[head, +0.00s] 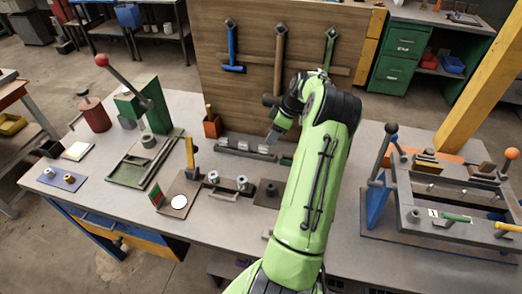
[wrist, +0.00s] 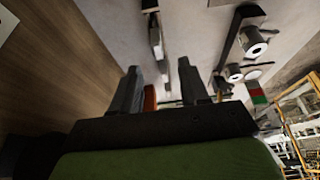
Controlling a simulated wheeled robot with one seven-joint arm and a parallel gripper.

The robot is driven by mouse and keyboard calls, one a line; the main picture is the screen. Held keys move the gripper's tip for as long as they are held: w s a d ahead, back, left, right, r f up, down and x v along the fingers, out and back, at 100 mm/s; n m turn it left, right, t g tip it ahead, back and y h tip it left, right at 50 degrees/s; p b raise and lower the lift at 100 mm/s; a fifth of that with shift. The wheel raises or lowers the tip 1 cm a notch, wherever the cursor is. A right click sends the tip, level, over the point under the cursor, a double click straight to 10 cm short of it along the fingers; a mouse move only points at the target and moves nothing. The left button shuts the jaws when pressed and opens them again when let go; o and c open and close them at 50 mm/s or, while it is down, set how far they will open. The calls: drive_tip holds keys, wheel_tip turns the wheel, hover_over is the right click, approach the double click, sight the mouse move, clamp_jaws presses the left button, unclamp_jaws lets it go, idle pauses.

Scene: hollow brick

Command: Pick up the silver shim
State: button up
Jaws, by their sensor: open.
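Several small silver pieces (head: 243,146) sit in a dark rail-like holder (head: 225,150) on the table below the tool board. I cannot tell which one is the silver shim. My gripper (head: 272,138) is above the right end of this holder, pointing down toward it; my arm hides part of the area to the right. In the wrist view the two dark fingers of my gripper (wrist: 160,82) stand apart with nothing held between them. The holder with silver pieces (wrist: 155,35) shows beyond the fingertips, apart from them.
A wooden board (head: 255,60) with hanging hammers rises behind the holder. An orange box (head: 211,126) stands to its left. A dark tray with white-topped rolls (head: 228,186) lies in front. A green lever press (head: 150,105) is at left, a framed fixture (head: 455,205) at right.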

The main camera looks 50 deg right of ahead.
sight(264, 147)
drive_tip(key=x, duration=0.9)
drive_tip(key=shift+w+d, duration=0.15)
drive_tip(key=shift+d, duration=0.05)
clamp_jaws()
